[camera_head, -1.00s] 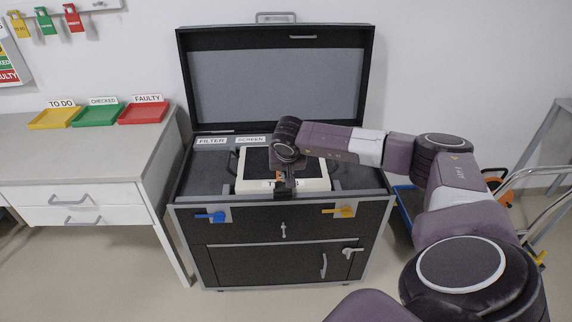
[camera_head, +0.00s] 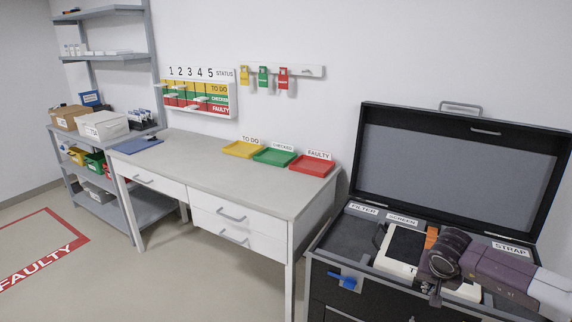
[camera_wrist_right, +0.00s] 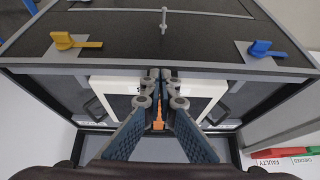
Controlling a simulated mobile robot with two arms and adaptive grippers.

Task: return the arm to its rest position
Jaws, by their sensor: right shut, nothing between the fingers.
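My right gripper (camera_head: 436,292) hangs at the front of the open black case, at the lower right of the head view. In the wrist view its blue-padded fingers (camera_wrist_right: 160,80) are shut together with nothing between them. A cream device with a dark top (camera_head: 403,245) lies in the case, partly hidden by my right wrist. The device also shows in the wrist view (camera_wrist_right: 106,88) behind the fingers. An orange part (camera_head: 431,237) is visible beside my wrist. My left gripper is out of view.
The case (camera_head: 318,258) has a raised lid and a blue latch (camera_head: 345,281) in front. A grey workbench (camera_head: 200,165) holds yellow (camera_head: 243,149), green (camera_head: 275,156) and red (camera_head: 311,166) trays. A shelf rack (camera_head: 150,203) stands at left. The floor before the bench is open.

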